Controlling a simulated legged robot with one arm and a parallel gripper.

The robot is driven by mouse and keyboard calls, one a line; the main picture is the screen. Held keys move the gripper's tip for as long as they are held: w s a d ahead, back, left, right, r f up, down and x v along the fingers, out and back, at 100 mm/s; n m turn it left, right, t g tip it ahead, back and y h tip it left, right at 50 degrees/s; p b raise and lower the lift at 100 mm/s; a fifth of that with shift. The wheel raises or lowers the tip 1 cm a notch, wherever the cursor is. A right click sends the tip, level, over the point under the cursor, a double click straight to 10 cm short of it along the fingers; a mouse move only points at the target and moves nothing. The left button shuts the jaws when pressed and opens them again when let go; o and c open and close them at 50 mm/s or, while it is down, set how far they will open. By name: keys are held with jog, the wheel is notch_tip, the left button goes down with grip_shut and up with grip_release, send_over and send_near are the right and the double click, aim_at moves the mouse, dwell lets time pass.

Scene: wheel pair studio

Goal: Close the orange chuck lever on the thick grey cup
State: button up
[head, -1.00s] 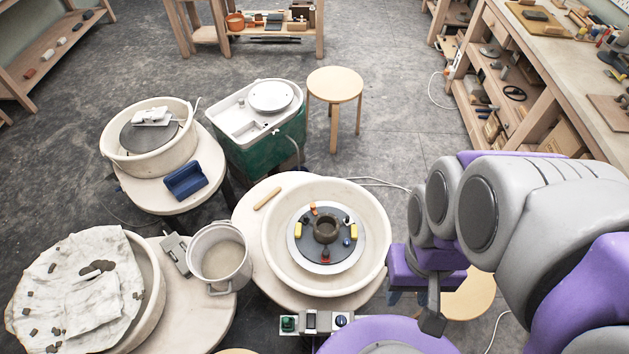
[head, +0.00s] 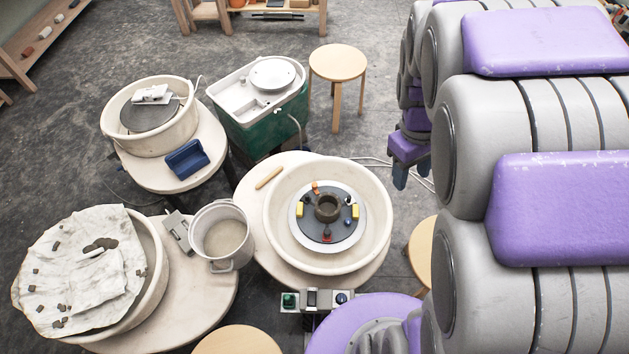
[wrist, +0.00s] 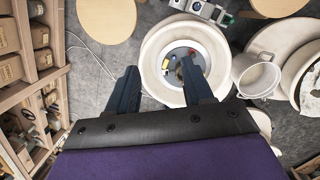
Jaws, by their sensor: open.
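The thick grey cup (head: 327,208) stands upright in the middle of a dark round chuck plate (head: 315,229) on the wheel head, inside a cream splash pan (head: 377,240). The orange lever (head: 316,187) is at the cup's far side, slightly left; its exact setting is too small to tell. Yellow, red and blue pieces sit around the cup. My gripper (head: 400,178) is open and empty, apart from the chuck, beyond and right of the pan. In the wrist view my open gripper (wrist: 160,64) has dark blue fingers; the right one partly hides the wheel head (wrist: 206,60).
A stool (head: 338,62) stands behind, and another (head: 421,252) is right of the pan, partly hidden by my arm. A bucket (head: 222,238) stands left of the pan. A wooden tool (head: 268,178) lies on the wheel table. A switch box (head: 315,299) is at the front.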

jog(key=w+f+n, duration=0.5)
jog(key=w+f, duration=0.1)
jog(key=w, duration=0.6)
jog(key=n+t+y+b, duration=0.1)
jog(key=n+y, duration=0.1)
jog(key=n, duration=1.4)
send_over(314, 184)
notch_tip(314, 184, down, 29)
notch_tip(314, 184, down, 16)
jog(key=b, duration=0.5)
jog(key=shift+f, duration=0.2)
jog(key=shift+d, duration=0.1)
jog(key=shift+c, duration=0.3)
grip_shut()
